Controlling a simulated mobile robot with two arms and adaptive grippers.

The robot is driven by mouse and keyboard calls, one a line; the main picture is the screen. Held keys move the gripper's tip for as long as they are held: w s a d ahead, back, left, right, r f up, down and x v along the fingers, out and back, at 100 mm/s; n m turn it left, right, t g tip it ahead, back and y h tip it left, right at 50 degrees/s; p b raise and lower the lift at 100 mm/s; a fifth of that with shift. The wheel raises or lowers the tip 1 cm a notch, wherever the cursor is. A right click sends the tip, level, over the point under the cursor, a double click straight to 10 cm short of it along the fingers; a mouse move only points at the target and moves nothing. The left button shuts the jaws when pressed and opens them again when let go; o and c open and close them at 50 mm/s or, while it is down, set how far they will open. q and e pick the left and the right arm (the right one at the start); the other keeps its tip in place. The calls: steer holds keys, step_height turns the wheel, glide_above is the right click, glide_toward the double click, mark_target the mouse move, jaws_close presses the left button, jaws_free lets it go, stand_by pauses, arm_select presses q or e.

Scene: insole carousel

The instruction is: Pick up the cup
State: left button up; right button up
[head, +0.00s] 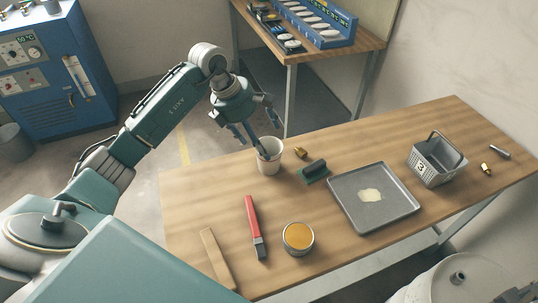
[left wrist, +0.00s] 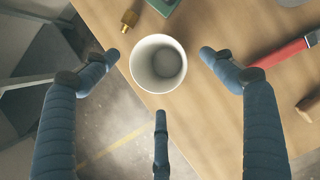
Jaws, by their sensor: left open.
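A white, empty, upright cup (head: 270,160) stands on the wooden table near its far left edge. My left gripper (head: 252,130) has three dark blue fingers and is above and just left of the cup, fingers pointing down. In the left wrist view the cup (left wrist: 158,64) is seen from above. The open fingers of my left gripper (left wrist: 159,82) are spread around it, one on each side and one below in the picture. None clearly touches it. One fingertip overlaps the cup's rim in the head view. My right gripper is not in view.
On the table (head: 190,195) are a green-based block (head: 314,172), a brass fitting (head: 300,152), a grey tray (head: 374,197), a grey basket (head: 437,162), a tin of orange stuff (head: 298,238), a red-handled tool (head: 254,222) and a wooden strip (head: 216,258). A second table stands behind.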

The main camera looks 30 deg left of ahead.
mark_target(269, 149)
arm_select(q)
steer(key=p+x, duration=0.2)
steer(key=x, duration=0.3)
steer(key=shift+w+d+p, duration=0.15)
steer(key=shift+d+p, duration=0.05)
steer(key=shift+p, duration=0.1)
steer(key=shift+f, duration=0.15)
steer(key=c, duration=1)
steer(key=shift+o, duration=0.2)
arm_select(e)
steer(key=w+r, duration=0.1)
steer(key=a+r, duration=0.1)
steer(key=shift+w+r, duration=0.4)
